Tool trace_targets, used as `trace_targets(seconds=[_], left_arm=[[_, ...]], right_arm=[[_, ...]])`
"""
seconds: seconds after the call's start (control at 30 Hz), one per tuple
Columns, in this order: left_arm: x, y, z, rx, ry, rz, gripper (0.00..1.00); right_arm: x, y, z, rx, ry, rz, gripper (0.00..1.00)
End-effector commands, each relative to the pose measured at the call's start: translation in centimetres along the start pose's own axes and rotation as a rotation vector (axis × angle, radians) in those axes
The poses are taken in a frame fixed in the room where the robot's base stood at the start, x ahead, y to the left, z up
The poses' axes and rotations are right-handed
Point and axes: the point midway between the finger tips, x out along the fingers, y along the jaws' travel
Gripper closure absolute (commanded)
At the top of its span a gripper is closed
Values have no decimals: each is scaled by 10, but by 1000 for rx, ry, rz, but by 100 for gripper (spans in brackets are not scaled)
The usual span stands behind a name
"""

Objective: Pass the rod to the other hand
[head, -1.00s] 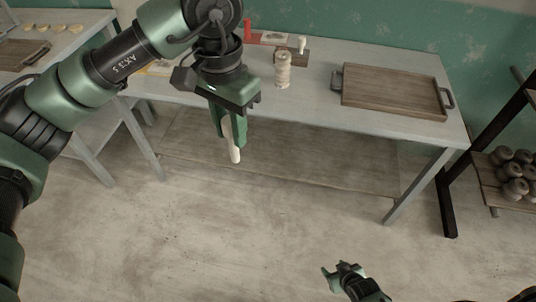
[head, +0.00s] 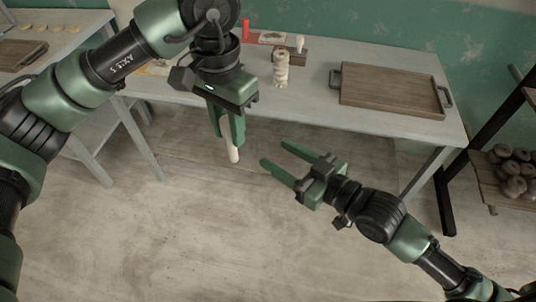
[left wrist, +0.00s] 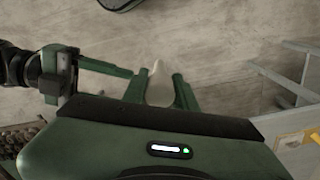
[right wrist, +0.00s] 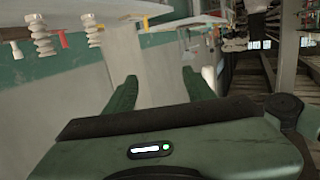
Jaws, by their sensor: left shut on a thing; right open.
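The pale rod (head: 232,153) hangs upright, pointing down from my left gripper (head: 227,132), which is shut on it in front of the table. Its upper part is hidden by the fingers. In the left wrist view the rod (left wrist: 160,84) shows between the two green fingers. My right gripper (head: 276,154) is open and empty. It is to the right of the rod's lower end, fingers pointing left towards it, apart from it in the head view. In the right wrist view the fingers of my right gripper (right wrist: 158,84) are spread wide.
The grey table (head: 310,100) stands behind, bearing a wooden tray (head: 390,92), a ridged pale clay piece (head: 281,68) and a red object (head: 246,30). Another table (head: 70,42) is at the left. A rack with dark round pieces (head: 512,172) is at the right. The floor in front is clear.

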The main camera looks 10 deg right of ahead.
Motion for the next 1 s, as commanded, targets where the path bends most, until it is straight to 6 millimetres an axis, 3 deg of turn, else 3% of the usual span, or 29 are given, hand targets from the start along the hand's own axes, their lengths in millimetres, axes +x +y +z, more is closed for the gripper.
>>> trace_targets(seconds=[0.03, 0.1, 0.2, 0.43, 1.0], left_arm=[[0, 0, 0, 0, 0, 0, 100], [0, 0, 0, 0, 0, 0, 100], [0, 0, 0, 0, 0, 0, 100], [0, 0, 0, 0, 0, 0, 100], [0, 0, 0, 0, 0, 0, 100]], right_arm=[[-5, -15, -20, -9, 29, -38, 46], [-12, -33, -40, -13, 59, -81, 46], [-20, -52, -61, -17, 90, -127, 46], [-22, -68, -78, -18, 115, -164, 46], [71, -83, -89, -18, 116, -163, 46]])
